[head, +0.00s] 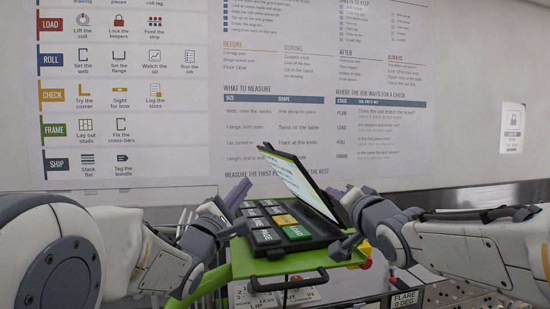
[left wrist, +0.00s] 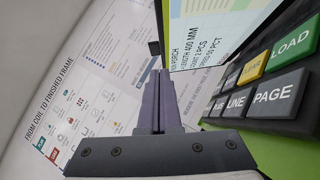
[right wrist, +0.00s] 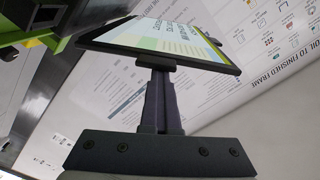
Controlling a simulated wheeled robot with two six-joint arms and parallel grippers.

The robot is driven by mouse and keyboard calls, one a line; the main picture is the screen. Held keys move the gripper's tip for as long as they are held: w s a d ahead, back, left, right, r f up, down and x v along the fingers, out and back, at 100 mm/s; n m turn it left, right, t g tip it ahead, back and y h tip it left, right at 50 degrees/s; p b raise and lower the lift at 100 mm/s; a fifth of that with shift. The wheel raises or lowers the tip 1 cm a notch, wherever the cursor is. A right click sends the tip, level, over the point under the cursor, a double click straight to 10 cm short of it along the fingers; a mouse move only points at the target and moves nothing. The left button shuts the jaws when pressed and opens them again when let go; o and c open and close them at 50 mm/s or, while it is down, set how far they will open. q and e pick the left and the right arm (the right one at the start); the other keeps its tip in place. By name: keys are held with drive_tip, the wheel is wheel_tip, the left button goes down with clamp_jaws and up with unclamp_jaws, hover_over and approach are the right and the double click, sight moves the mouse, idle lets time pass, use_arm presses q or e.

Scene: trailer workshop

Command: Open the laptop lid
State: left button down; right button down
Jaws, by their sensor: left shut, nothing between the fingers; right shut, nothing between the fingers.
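The laptop stands on a green-edged tray (head: 225,262). Its black base (head: 268,248) has large keys, including a green LOAD key (head: 297,232). The lid (head: 300,183) is raised and tilted above the base, its lit screen partly visible. The screen also shows in the left wrist view (left wrist: 215,30) and the right wrist view (right wrist: 165,38). My left gripper (head: 240,190) is shut and empty, beside the left side of the laptop. My right gripper (head: 333,193) is shut and empty at the lid's right side; in the right wrist view its fingertips (right wrist: 157,66) overlap the lid's edge, contact unclear.
A wall chart (head: 320,90) fills the wall behind. A red and yellow button (head: 365,254) sits right of the tray. A black handle (head: 290,283) runs along the tray's front. A box marked FLARE (head: 404,299) is at lower right.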

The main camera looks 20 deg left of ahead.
use_arm(q)
approach(277, 151)
drive_tip(key=w+a, duration=0.2)
drive_tip(key=w, duration=0.2)
drive_tip(key=shift+w+d+r, duration=1.05)
drive_tip(key=shift+d, duration=0.05)
drive_tip(key=shift+w+d+r, duration=0.2)
drive_tip(key=shift+d+r, duration=0.1)
use_arm(e)
drive_tip(key=shift+s, duration=0.1)
drive_tip(key=shift+a+f, duration=0.1)
drive_tip(key=shift+f, duration=0.05)
